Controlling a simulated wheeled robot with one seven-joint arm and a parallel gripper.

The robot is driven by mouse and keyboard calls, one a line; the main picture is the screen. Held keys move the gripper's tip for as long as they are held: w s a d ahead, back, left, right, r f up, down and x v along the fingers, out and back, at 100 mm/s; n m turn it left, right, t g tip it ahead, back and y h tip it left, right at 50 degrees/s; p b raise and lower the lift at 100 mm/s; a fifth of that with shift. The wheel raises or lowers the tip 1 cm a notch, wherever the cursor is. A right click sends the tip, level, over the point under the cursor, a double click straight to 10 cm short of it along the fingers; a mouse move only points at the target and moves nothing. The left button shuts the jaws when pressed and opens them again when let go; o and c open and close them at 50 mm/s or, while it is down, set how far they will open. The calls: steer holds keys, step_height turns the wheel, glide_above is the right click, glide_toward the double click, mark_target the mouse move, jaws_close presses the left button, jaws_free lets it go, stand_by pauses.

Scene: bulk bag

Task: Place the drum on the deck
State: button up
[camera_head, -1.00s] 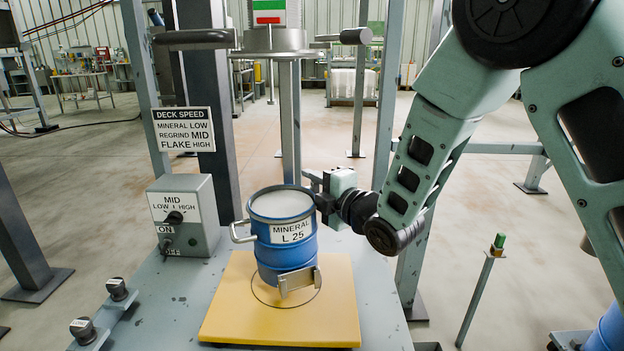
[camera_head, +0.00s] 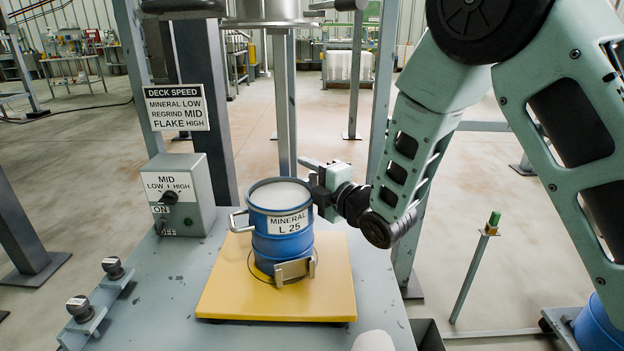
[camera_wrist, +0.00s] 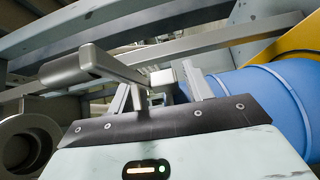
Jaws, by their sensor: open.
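The blue drum (camera_head: 283,240), labelled MINERAL L 25, stands upright on the yellow deck (camera_head: 335,290). Pale material fills it to near the rim. It sits roughly over a circle drawn on the deck, with part of the line showing at its sides. A grey handle (camera_head: 237,221) sticks out from its left side, and a metal plate (camera_head: 295,270) is at its lower front. My gripper (camera_head: 318,183) is open at the drum's upper right side; I cannot tell whether it touches. In the wrist view the drum (camera_wrist: 270,95) is right of my open fingers (camera_wrist: 160,90).
A control box (camera_head: 178,195) with a MID/LOW/HIGH knob stands left of the deck. The sign (camera_head: 176,107) pairs mineral with LOW. Two knobs (camera_head: 113,268) sit at the bench's left edge. Posts rise behind the deck. A green-topped post (camera_head: 494,220) stands right.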

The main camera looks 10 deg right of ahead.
steer(key=p+v, duration=0.7)
steer(key=v, duration=0.5)
steer(key=s+a+m+g+h, duration=0.45)
steer(key=s+m+g, duration=0.3)
steer(key=m, duration=0.25)
steer(key=s+d+r+m+g+h, duration=0.1)
steer(key=s+r+m+g+h, duration=0.1)
steer(key=s, duration=0.7)
steer(key=s+d+r+m+g+h, duration=0.1)
steer(key=s+m+g, duration=0.3)
steer(key=s, duration=0.6)
steer(key=shift+s+d+r+g+h, duration=0.2)
steer(key=shift+s+r+g+h, duration=0.15)
steer(key=shift+r+g, duration=0.5)
steer(key=shift+f, duration=0.15)
